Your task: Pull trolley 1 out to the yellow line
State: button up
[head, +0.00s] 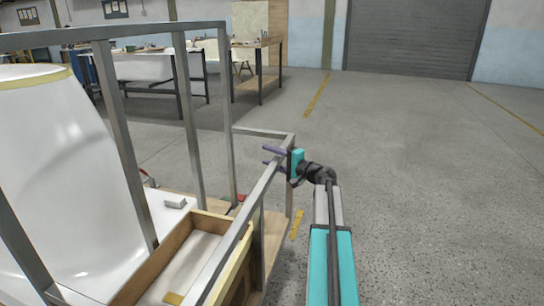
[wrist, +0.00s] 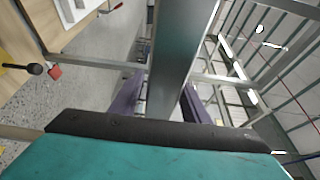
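A grey metal trolley frame (head: 133,160) fills the left of the head view and carries a white tub shell (head: 60,170). No trolley number is legible. My gripper (head: 273,158) is at the trolley's right end, with its purple fingers across the end rail (head: 262,185). In the wrist view the rail (wrist: 178,50) runs between the two fingers of my gripper (wrist: 158,98). Whether they press on it I cannot tell. Yellow floor lines show beyond the trolley (head: 317,95), close beside its right end (head: 297,224) and at far right (head: 505,108).
A wooden box (head: 160,262) sits on the trolley's near side. Workbenches (head: 160,68) and a wooden stand (head: 258,70) are at the back left. A closed grey shutter (head: 415,35) is in the back wall. The concrete floor (head: 420,170) on the right is clear.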

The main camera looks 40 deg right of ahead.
jog(key=shift+s, duration=0.15)
jog(key=p+v, duration=0.3)
jog(key=v, duration=1)
jog(key=shift+s+p, duration=0.3)
jog(key=shift+s+f, duration=0.1)
